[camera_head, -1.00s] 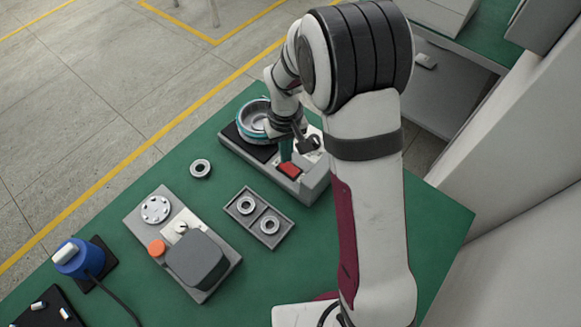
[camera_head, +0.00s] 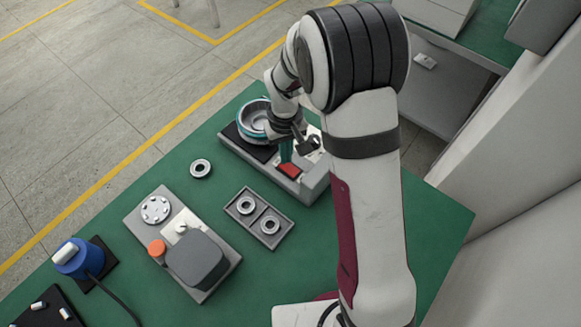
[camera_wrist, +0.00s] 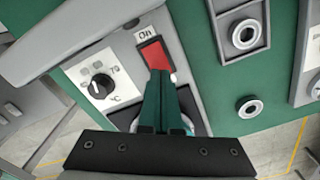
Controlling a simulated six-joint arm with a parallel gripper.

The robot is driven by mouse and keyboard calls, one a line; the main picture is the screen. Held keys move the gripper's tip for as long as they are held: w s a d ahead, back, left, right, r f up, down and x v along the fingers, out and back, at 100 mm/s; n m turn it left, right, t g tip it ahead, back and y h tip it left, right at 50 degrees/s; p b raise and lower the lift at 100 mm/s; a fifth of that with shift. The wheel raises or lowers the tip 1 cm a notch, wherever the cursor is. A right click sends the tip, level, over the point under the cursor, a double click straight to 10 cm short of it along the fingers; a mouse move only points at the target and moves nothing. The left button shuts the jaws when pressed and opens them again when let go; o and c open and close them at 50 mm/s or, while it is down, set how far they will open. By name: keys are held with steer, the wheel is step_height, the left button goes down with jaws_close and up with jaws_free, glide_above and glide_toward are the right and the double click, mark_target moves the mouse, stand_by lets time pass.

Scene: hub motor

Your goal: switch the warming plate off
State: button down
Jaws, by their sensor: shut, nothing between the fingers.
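The warming plate (camera_head: 318,184) is a light grey unit at the back of the green table, with a dark heating surface at its left end. A round metal part with a teal rim (camera_head: 252,117) sits on that surface. Its red rocker switch (camera_wrist: 157,57) has an "On" label (camera_wrist: 146,33) beside it and a black temperature knob (camera_wrist: 100,87) nearby. My gripper (camera_wrist: 158,80) is shut and empty, its teal fingertips at the near edge of the red switch. In the head view my gripper (camera_head: 286,157) is also at the switch; I cannot tell whether they touch.
A grey tray with two rings (camera_head: 259,217) and a loose ring (camera_head: 200,168) lie in front of the plate. A grey fixture with an orange button (camera_head: 157,248) and a blue device (camera_head: 72,258) stand at the left front. Bare green table lies between them.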

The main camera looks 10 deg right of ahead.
steer(key=shift+f, duration=1.05)
stand_by(0.4)
steer(key=shift+r, duration=3.55)
steer(key=s+d+r+m, duration=0.3)
steer(key=s+r, duration=0.5)
steer(key=s, duration=0.1)
steer(key=s+r+m+y, duration=0.1)
steer(key=s+m, duration=0.4)
steer(key=s, duration=1.1)
steer(key=shift+s+r+m+y, duration=0.3)
steer(key=shift+s+r+y, duration=0.1)
steer(key=shift+r, duration=0.35)
